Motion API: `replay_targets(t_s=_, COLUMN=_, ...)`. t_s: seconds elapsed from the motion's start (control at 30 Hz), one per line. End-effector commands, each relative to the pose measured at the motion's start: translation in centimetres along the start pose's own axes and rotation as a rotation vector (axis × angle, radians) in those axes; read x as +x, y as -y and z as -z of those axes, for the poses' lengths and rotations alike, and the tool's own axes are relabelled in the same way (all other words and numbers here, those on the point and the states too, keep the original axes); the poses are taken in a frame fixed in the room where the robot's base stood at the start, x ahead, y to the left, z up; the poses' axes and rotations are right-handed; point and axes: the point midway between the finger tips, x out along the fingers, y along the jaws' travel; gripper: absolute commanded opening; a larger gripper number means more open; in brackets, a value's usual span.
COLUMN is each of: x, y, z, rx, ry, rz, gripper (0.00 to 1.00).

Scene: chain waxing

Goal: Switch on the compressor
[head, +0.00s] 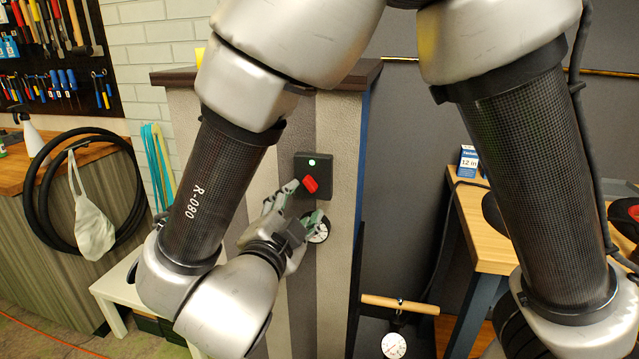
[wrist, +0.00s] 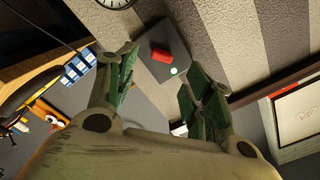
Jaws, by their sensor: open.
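The knob sits tilted rather than upright. In the wrist view the red knob (wrist: 160,55) and green light (wrist: 174,71) show between and beyond the fingertips. My gripper (head: 305,202) is open and empty, just in front of the switch box at its lower left. Its two fingers also show in the wrist view (wrist: 157,70), spread to either side of the box. I cannot tell whether a fingertip touches the knob.
A round gauge (head: 317,228) is on the pillar just below the switch. A wooden bar handle (head: 399,304) and a second gauge (head: 394,345) are lower right. A wooden workbench (head: 490,235) stands right.

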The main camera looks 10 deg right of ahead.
Motion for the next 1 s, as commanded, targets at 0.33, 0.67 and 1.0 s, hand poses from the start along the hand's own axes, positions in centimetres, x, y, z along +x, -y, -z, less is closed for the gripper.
replay_targets(t_s=0.33, x=4.6, y=0.3, z=0.7, rx=0.016, ry=-0.026, rz=0.009, gripper=0.52)
replay_targets(t_s=0.67, x=7.8, y=0.4, z=0.7, rx=0.016, ry=-0.022, rz=0.012, gripper=0.52)
replay_targets(t_s=1.0, x=7.9, y=0.4, z=0.7, rx=0.016, ry=-0.021, rz=0.012, gripper=0.32)
